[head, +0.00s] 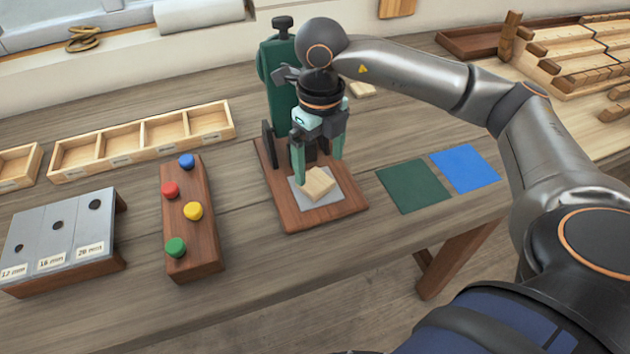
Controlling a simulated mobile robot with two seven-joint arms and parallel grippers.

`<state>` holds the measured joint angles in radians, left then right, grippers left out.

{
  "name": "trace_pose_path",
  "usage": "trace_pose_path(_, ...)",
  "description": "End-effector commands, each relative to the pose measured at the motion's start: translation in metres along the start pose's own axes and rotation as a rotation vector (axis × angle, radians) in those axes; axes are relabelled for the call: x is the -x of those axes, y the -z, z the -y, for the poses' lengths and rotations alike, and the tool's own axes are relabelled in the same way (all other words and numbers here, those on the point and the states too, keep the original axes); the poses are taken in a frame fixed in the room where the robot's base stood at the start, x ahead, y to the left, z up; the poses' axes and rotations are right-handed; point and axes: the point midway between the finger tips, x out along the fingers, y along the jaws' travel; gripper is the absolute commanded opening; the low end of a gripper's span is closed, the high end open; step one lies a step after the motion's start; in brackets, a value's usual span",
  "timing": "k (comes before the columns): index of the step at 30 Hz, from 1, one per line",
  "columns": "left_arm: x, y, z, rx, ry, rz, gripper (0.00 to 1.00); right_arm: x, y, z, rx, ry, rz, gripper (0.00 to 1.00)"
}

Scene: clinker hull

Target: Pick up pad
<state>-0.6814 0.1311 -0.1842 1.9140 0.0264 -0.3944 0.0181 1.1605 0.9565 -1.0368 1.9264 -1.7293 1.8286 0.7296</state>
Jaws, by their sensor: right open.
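A small pale wooden pad (319,184) lies on a grey square plate (309,203) on the brown wooden base (345,212) of a green press-like stand (278,82). My right gripper (319,168) points down over the pad. Its pale green fingers are apart, one on the left and one on the right. The left fingertip is close to the pad's left edge; I cannot tell whether it touches. The pad rests on the plate. My left gripper is not in view.
To the left are a wooden block with coloured knobs (192,225), a hole gauge with size labels (60,245) and a divided tray (140,142). To the right lie a dark green square (413,186) and a blue square (465,168). The stand's column rises close behind my gripper.

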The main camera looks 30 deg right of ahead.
Motion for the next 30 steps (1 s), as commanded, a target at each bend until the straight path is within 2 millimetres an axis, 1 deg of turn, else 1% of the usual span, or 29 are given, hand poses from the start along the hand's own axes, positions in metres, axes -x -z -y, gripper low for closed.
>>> trace_pose_path(2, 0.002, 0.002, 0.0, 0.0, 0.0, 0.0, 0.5, -0.007, 0.0, 0.0, 0.0, -0.001, -0.004, 1.0)
trace_pose_path(10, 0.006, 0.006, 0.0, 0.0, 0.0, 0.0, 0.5, -0.045, -0.003, -0.001, 0.0, -0.001, -0.004, 1.0)
trace_pose_path(14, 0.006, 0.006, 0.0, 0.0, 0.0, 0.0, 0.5, -0.052, -0.004, -0.001, 0.0, -0.001, -0.002, 1.0)
trace_pose_path(20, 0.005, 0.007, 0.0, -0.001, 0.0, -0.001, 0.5, -0.052, -0.004, -0.001, 0.001, -0.001, -0.001, 0.99)
trace_pose_path(30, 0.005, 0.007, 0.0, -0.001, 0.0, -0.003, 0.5, -0.052, -0.004, -0.001, 0.001, -0.002, -0.001, 0.61)
